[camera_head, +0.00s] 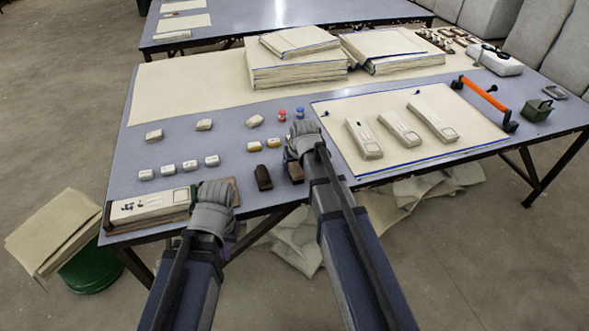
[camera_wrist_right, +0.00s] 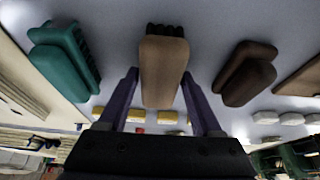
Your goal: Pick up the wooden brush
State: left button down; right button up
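The wooden brush (camera_wrist_right: 163,70), with a light brown body and dark bristles, lies in the middle of the right wrist view. My right gripper (camera_wrist_right: 160,75) has its two purple fingers spread, one on each side of the brush. Whether the fingertips touch it cannot be told. In the head view the brush (camera_head: 296,172) is mostly hidden by my right gripper (camera_head: 303,140), at the table's near side. My left gripper (camera_head: 213,205) is over the near left table edge; its fingers are hidden.
A dark brown brush (camera_head: 263,177) lies left of the wooden one; a teal brush (camera_wrist_right: 62,58) lies on its other side. Small pale blocks (camera_head: 188,166) stand further left. A cream board (camera_head: 430,105) with several long pale pieces lies right. Cloth stacks (camera_head: 295,68) stand behind.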

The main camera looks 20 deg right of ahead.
aim_at(294, 164)
grip_shut()
dwell(0.3)
jog(key=shift+r, duration=0.1)
notch_tip(294, 164, up, 10)
jog(key=p, duration=1)
jog(key=shift+r+p, duration=0.2)
jog(key=shift+p, duration=0.1)
jog(key=shift+c, duration=1)
grip_release()
jog(key=c, duration=0.6)
jog(key=shift+a+f, duration=0.1)
jog(key=shift+a, duration=0.05)
jog(key=shift+c, duration=0.2)
